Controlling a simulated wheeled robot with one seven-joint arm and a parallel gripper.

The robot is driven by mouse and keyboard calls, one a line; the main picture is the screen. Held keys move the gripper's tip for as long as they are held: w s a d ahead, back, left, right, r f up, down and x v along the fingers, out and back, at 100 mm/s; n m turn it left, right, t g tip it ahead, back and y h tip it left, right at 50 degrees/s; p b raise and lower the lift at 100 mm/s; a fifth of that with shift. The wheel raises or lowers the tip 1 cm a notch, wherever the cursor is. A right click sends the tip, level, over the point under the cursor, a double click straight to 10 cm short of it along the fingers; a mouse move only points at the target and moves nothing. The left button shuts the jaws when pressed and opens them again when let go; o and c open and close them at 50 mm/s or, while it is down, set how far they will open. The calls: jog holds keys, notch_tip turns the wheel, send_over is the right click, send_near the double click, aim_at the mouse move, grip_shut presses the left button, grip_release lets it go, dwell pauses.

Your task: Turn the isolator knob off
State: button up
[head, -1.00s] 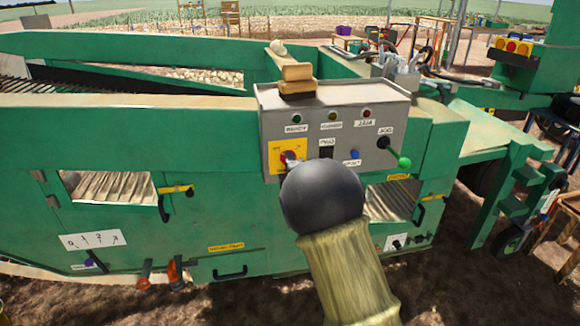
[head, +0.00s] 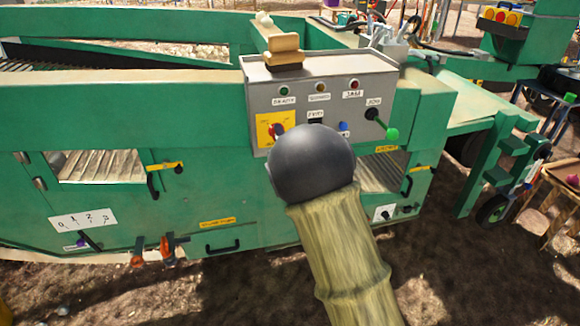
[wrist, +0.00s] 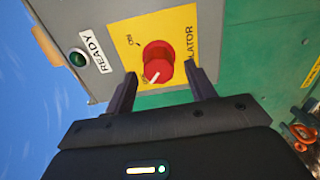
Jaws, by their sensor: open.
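The red isolator knob (wrist: 157,60) sits on a yellow plate (wrist: 182,20) lettered in part "ISOLATOR". In the wrist view its white pointer line aims to the lower left, and an "ON" mark is at the plate's upper left. My gripper (wrist: 160,71) is open, with one dark finger on each side of the knob's near edge. Whether the fingers touch it I cannot tell. In the head view the knob (head: 276,131) shows small on the plate (head: 264,124), just up-left of my arm's dark round joint. My fingers are hidden there.
The grey control box (head: 320,72) carries lamps, a green-tipped lever (head: 391,134) and a blue button (head: 344,128). The READY lamp (wrist: 77,58) is close beside the plate. A tan block (head: 284,52) sits on top. The green machine body (head: 120,115) spreads around the box.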

jog(key=v, duration=1.5)
jog(key=shift+s, duration=0.25)
jog(key=shift+d, duration=0.2)
